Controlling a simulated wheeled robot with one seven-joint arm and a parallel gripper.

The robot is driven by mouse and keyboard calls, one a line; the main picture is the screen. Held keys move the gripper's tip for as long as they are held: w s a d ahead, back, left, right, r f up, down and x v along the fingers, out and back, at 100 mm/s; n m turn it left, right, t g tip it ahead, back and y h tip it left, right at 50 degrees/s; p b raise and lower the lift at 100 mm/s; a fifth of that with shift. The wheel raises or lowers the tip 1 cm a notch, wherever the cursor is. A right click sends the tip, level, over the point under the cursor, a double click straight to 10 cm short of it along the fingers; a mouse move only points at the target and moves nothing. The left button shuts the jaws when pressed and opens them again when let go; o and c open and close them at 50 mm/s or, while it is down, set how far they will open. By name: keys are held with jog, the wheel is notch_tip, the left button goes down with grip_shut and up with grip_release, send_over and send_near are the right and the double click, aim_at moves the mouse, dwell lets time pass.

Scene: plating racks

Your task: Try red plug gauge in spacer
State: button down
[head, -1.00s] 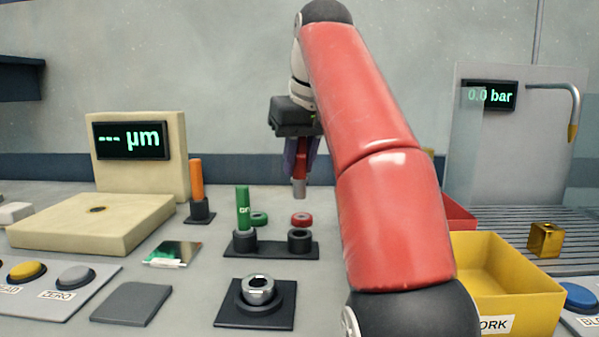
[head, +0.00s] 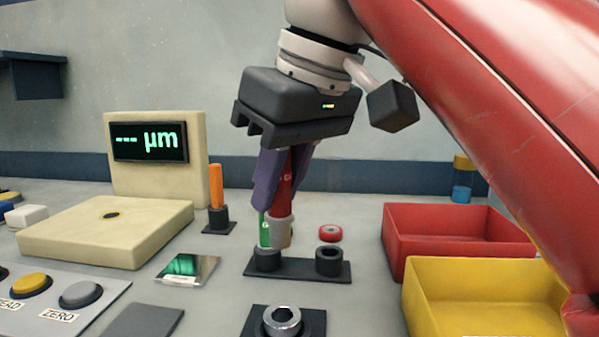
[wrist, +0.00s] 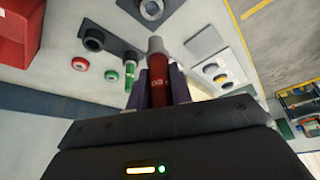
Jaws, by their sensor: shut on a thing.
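My gripper (head: 279,190) is shut on the red plug gauge (head: 288,176), which hangs with its grey metal end down. The wrist view also shows the red gauge (wrist: 158,82) between the purple fingers. The spacer, a metal ring (head: 282,319), sits in a black holder on a square dark base at the front. It also shows in the wrist view (wrist: 152,8), cut by the top edge. The gauge is above and behind the spacer, apart from it. The green plug gauge (head: 264,230) stands in the left socket of the black rack, partly hidden; the right socket (head: 328,260) is empty.
An orange gauge (head: 216,187) stands in its own holder beside the cream measuring plate (head: 60,235). A red ring (head: 330,232) lies behind the rack. Red (head: 460,250) and yellow (head: 490,320) bins stand at the right. A glossy plate (head: 187,268) lies left of the rack.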

aim_at(288, 239)
jog(key=shift+f+b, duration=3.25)
jog(key=shift+f, duration=0.95)
jog(key=shift+f+b, duration=1.1)
jog(key=shift+f, duration=0.45)
jog(key=shift+r, duration=0.1)
jog(key=shift+r+p, duration=3.75)
jog(key=shift+p, duration=0.35)
